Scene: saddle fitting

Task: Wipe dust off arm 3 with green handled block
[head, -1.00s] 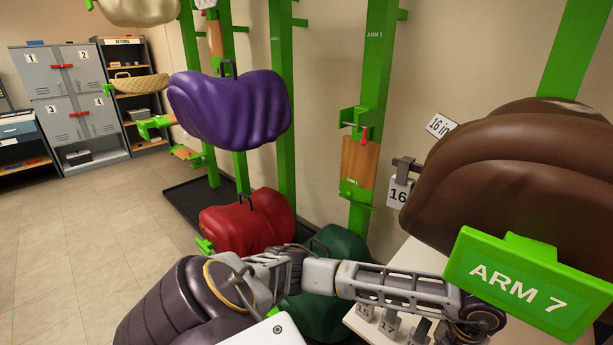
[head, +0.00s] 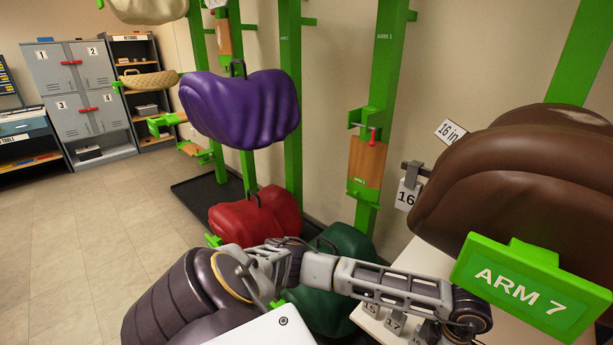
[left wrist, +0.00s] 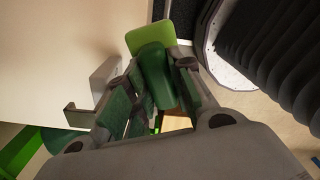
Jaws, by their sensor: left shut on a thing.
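My left gripper (left wrist: 155,82) shows in the left wrist view, its fingers closed around a dark green handle. I take this as the green handled block (left wrist: 153,62), with a brighter green part at its top end. Its underside and most of its body are hidden. In the head view my left arm crosses the lower middle towards the right, and no fingers show there. My right gripper is in neither view. I cannot read an arm 3 label; the readable ones are ARM 1 on a green post (head: 388,60) and ARM 7 on a sign (head: 522,285). No dust is clearly visible.
A brown saddle (head: 530,195) is close on the right. Purple (head: 243,110), red (head: 256,215) and dark green (head: 340,285) saddles hang on or near green posts. Grey lockers (head: 75,85) stand far left; the floor (head: 75,230) there is clear.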

